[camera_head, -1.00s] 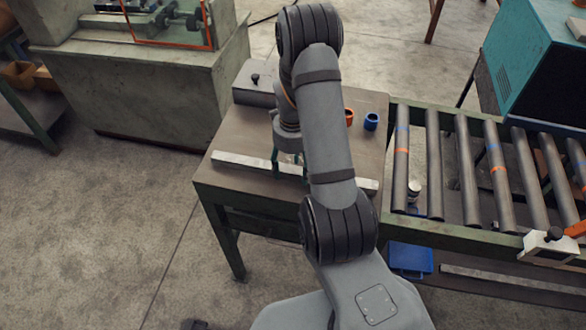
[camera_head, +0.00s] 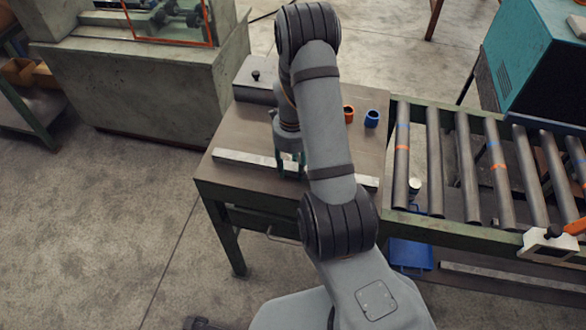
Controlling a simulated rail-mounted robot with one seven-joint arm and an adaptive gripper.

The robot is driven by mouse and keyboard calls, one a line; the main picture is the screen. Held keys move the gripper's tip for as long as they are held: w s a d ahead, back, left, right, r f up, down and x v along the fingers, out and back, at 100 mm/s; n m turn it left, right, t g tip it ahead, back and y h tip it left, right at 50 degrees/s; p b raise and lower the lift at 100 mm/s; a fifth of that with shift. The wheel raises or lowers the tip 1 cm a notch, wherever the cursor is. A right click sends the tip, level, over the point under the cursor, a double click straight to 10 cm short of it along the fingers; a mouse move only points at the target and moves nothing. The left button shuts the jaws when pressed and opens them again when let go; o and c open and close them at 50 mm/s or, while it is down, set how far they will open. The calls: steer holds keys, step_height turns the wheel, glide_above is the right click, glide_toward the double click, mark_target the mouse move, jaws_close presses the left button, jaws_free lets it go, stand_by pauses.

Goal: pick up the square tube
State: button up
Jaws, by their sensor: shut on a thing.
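The square tube (camera_head: 243,158) is a long, light grey bar lying across the front part of the brown-topped table. Its right end shows beyond my arm, and its middle is hidden behind the arm and gripper. My gripper (camera_head: 291,169), with green fingers, points down at the middle of the tube and is shut on it. The fingertips are partly hidden by my arm. I see no clear gap between the tube and the tabletop.
An orange ring-like part (camera_head: 348,114) and a blue one (camera_head: 371,119) stand at the table's back right. A grey box with a black knob (camera_head: 256,78) is at the back left. A roller conveyor (camera_head: 465,170) adjoins the table's right side. The left tabletop is clear.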

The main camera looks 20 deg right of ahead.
jaws_close()
steer(key=shift+r, duration=0.15)
